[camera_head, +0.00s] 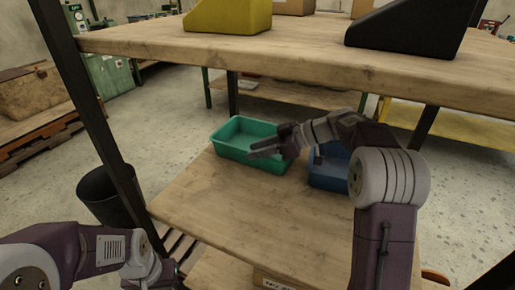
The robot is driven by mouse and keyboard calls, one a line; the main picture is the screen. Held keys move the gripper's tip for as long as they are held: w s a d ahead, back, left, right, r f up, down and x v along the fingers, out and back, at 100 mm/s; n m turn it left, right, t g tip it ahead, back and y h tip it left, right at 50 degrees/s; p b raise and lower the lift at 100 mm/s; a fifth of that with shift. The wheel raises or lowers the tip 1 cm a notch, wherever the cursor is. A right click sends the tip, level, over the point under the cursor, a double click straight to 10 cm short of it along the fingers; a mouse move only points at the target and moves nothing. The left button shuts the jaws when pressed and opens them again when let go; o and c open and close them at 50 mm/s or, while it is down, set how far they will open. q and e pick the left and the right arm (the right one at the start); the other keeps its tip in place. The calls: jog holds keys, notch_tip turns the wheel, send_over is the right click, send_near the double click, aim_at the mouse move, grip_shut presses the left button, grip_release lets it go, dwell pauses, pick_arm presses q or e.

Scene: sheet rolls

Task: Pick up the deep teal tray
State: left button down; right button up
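The deep teal tray (226,149) sits on the lower wooden shelf, near its back left. It is upright and looks empty. My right gripper (266,143) reaches in from the right over the tray's right part, with its fingers pointing left. The fingers look apart, and I see nothing held between them. They hide part of the tray's right side; whether they touch it I cannot tell. My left gripper (150,270) is low at the left, in front of the shelf and away from the tray. Its fingers are not clear.
A blue tray (328,177) stands right of the teal one, partly behind my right arm. An upper shelf (300,62) with a yellow bin (228,15) and a black bin (408,30) overhangs behind. A dark post (100,130) rises at left. The lower shelf's front (240,215) is clear.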

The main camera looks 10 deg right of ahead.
grip_shut()
dwell(1.2)
